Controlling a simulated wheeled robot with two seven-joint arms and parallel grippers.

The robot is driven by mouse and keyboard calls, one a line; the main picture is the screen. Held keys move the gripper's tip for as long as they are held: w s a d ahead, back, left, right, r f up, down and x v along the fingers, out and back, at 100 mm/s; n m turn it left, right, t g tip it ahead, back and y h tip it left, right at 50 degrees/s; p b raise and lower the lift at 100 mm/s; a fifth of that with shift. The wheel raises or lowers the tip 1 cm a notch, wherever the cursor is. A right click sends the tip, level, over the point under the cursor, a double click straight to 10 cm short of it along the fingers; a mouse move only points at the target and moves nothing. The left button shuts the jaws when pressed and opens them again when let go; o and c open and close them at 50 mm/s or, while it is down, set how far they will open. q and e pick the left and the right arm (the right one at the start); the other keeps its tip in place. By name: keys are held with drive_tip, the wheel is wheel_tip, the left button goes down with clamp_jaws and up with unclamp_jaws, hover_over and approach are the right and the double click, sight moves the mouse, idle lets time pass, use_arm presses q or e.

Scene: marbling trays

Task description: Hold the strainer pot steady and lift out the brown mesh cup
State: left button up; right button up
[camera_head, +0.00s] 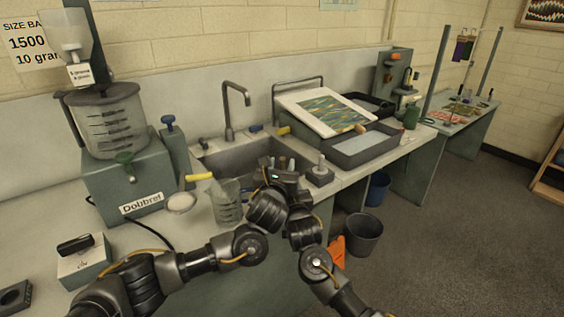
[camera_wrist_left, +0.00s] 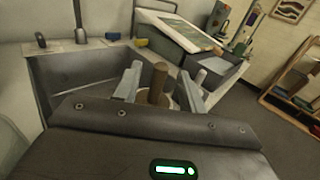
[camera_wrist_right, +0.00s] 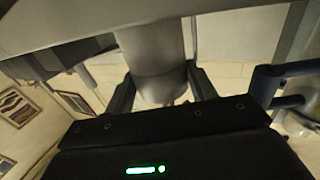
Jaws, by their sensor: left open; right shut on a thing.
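The brown mesh cup (camera_wrist_left: 158,76) shows in the left wrist view as an upright brown post with a round brown part below it. My left gripper (camera_wrist_left: 163,88) is open, with one finger on each side of the post; I cannot tell whether they touch it. The strainer pot (camera_wrist_right: 152,45) is a grey cylinder in the right wrist view. My right gripper (camera_wrist_right: 162,92) is shut on it, fingers on both sides. In the head view, my left gripper (camera_head: 275,172) hides most of the pot and the cup.
A sink (camera_head: 232,150) with a tall tap lies behind the grippers. A clear measuring jug (camera_head: 227,207) stands close on the left. A small grey block with a knob (camera_head: 320,175) is close on the right. A dark tray (camera_head: 365,150) stands farther right. The counter's front edge is near.

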use_arm(q)
drive_tip(key=shift+w+d, duration=0.2)
drive_tip(key=shift+w, duration=1.15)
clamp_jaws()
